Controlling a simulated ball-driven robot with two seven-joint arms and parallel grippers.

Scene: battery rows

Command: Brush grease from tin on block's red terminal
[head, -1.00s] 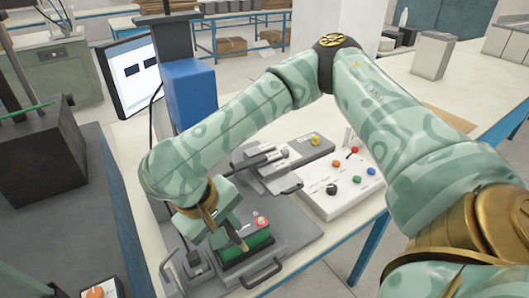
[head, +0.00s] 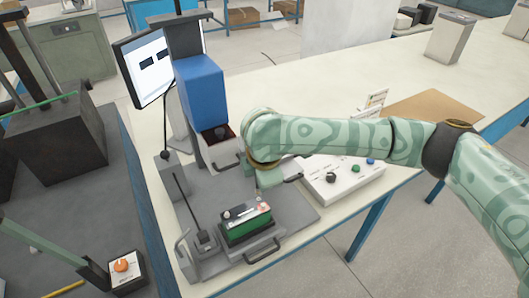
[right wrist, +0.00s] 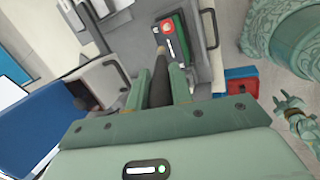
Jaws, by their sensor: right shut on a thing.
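The block (head: 240,231) is a black and green unit in a grey fixture, with its red terminal (head: 262,206) at the right end of its top. In the right wrist view the red terminal (right wrist: 167,27) shows as a white ring on a red patch. My right gripper (head: 268,182) is just above that end of the block. In the right wrist view it (right wrist: 156,84) is shut on a dark, slim, brush-like tool (right wrist: 160,66). The tool's tip points at the red terminal; I cannot tell whether they touch. I cannot make out the tin.
A blue press head (head: 203,90) and a monitor (head: 155,65) stand behind the fixture. A white control box (head: 330,181) with coloured buttons is to the right. The table behind is mostly clear.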

